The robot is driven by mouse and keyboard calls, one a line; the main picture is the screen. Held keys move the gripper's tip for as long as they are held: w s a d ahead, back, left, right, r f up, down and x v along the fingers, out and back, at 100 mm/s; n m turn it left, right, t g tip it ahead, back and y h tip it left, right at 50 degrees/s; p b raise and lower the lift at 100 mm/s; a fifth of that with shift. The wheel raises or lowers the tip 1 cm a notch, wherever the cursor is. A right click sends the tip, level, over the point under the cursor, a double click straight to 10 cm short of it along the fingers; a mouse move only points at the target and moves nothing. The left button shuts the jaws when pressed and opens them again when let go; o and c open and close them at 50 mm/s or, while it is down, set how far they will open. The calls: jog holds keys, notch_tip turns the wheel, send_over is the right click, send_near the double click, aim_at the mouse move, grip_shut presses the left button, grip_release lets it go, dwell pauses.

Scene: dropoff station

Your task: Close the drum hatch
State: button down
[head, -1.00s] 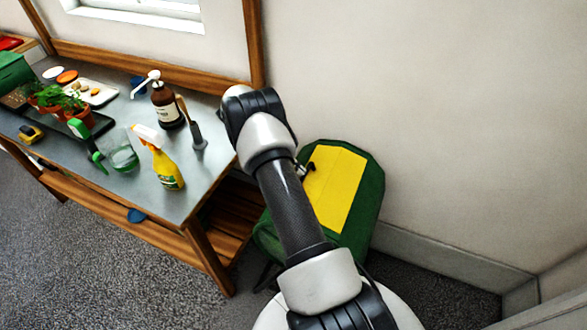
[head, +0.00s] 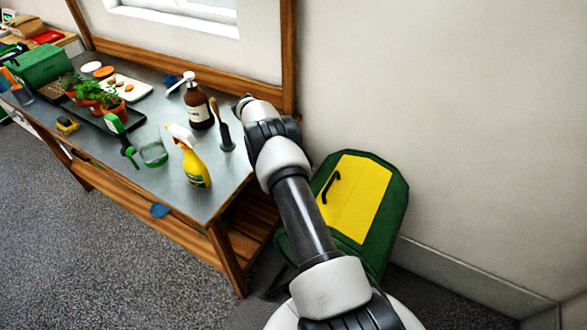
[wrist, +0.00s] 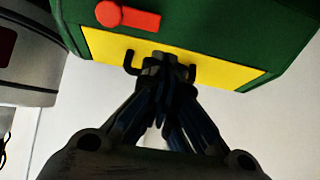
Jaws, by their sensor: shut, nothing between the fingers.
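The green drum (head: 396,205) stands between the workbench and the wall. Its yellow hatch (head: 364,205) looks flush with the green face, and a black handle (head: 331,187) is on it. In the wrist view, the green drum (wrist: 225,22) fills the top, with the yellow hatch (wrist: 225,77) below a red latch-like piece (wrist: 128,17). My gripper (wrist: 168,65) is shut and empty, its tips in front of the black handle (wrist: 130,62); I cannot tell whether they touch. The head view does not show my fingertips.
The workbench (head: 205,208) on the left holds a yellow spray bottle (head: 196,167), a brown pump bottle (head: 198,108), a glass (head: 154,154) and potted plants (head: 90,95). My arm passes close to its right corner. The wall (head: 470,130) is close behind the drum.

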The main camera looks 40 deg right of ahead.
jog(key=w+f+b, duration=0.1)
jog(key=b, duration=0.1)
jog(key=w+a+f+b, duration=0.1)
jog(key=w+b, duration=0.1)
jog(key=b, duration=0.1)
jog(key=shift+f+b, duration=0.15)
jog(key=shift+b, duration=0.15)
jog(key=shift+w+a+r, duration=0.1)
jog(key=shift+a+r, duration=0.05)
jog(key=shift+r, duration=0.05)
